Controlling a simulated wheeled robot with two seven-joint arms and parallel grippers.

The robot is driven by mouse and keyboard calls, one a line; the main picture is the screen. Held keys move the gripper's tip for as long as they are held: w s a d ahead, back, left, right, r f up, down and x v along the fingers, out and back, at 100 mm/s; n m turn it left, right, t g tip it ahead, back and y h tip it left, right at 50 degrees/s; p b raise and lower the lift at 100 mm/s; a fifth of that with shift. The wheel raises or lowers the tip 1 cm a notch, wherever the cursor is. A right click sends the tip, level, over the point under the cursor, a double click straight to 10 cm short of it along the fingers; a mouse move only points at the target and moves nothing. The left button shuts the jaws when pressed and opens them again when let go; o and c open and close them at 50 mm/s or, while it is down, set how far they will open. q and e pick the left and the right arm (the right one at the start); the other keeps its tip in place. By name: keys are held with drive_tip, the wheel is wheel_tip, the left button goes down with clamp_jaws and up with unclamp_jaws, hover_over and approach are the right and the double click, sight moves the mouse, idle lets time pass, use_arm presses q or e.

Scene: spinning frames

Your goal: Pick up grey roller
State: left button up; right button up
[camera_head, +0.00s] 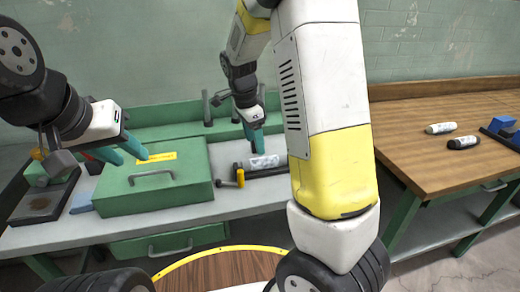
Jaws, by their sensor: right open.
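A pale grey, mottled roller (266,161) lies on a dark holder (277,171) on the left bench, partly hidden by my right arm. My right gripper (257,144) points down just above it with its teal fingers open. I cannot tell whether the fingertips touch the roller. My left gripper (128,152) is open and empty above the left part of the green box (150,185).
The green box has a metal handle and a yellow label. A yellow-handled part (240,178) stands at the holder's left end. A dark tray (43,198) is at the far left. A blue object (501,126) is on the wooden table (420,165), whose front is clear.

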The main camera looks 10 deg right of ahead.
sight(263, 158)
drive_tip(key=w+f+m, duration=0.1)
drive_tip(key=w+d+f+m+h, duration=0.1)
drive_tip(key=w+f, duration=0.1)
drive_tip(key=shift+f, duration=0.1)
drive_tip(key=x, duration=0.7)
drive_tip(key=shift+s+d+f, duration=0.1)
drive_tip(key=shift+d+f, duration=0.1)
drive_tip(key=shift+d, duration=0.2)
drive_tip(key=shift+c, duration=0.3)
clamp_jaws()
